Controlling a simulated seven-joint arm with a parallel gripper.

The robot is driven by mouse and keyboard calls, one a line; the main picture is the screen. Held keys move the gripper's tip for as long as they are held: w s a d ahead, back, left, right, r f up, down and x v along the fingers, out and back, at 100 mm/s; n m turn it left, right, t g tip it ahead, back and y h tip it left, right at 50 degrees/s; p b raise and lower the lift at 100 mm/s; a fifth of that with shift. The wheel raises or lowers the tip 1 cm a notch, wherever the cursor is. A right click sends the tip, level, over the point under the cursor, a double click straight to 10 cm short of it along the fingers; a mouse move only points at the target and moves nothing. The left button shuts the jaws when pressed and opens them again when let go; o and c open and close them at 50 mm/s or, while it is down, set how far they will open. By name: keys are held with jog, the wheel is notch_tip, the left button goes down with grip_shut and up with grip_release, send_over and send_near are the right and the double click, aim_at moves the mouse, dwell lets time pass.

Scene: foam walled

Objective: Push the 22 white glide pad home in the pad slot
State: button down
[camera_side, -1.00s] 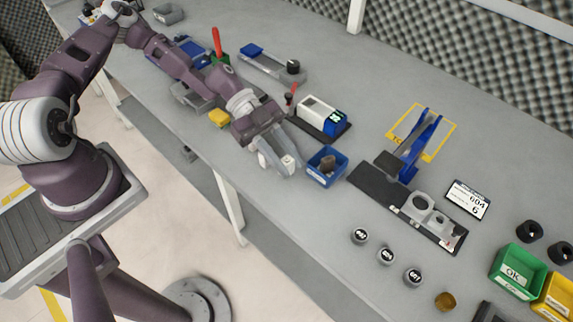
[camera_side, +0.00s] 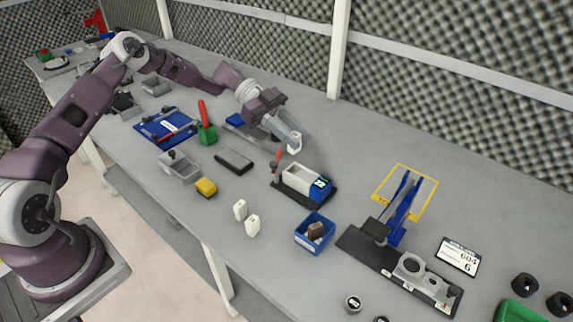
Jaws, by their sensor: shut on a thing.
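My gripper (camera_side: 294,143) is shut on a small white pad (camera_side: 295,146), held between its fingertips. It is above the bench, behind the fixture with a white body and blue end (camera_side: 305,183). Gap to the bench cannot be judged. Two other white pads (camera_side: 240,210) (camera_side: 252,226) stand on the bench to the front left, apart from the gripper. Their markings are too small to read. A blue part (camera_side: 240,121) lies partly hidden behind my gripper. I cannot make out which opening is the pad slot.
A blue bin (camera_side: 301,238) with a brown block stands in front of the fixture. A red lever (camera_side: 276,161) rises at the fixture's left. To the right are a black base plate (camera_side: 352,243) and a blue clamp (camera_side: 405,205).

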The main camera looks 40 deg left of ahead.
aim_at(294, 154)
jog(key=shift+w+r, duration=0.2)
jog(key=shift+f, duration=2.9)
jog(key=shift+f, duration=1.3)
jog(key=shift+a+r, duration=0.1)
jog(key=shift+r, duration=0.9)
jog(key=shift+f, duration=0.9)
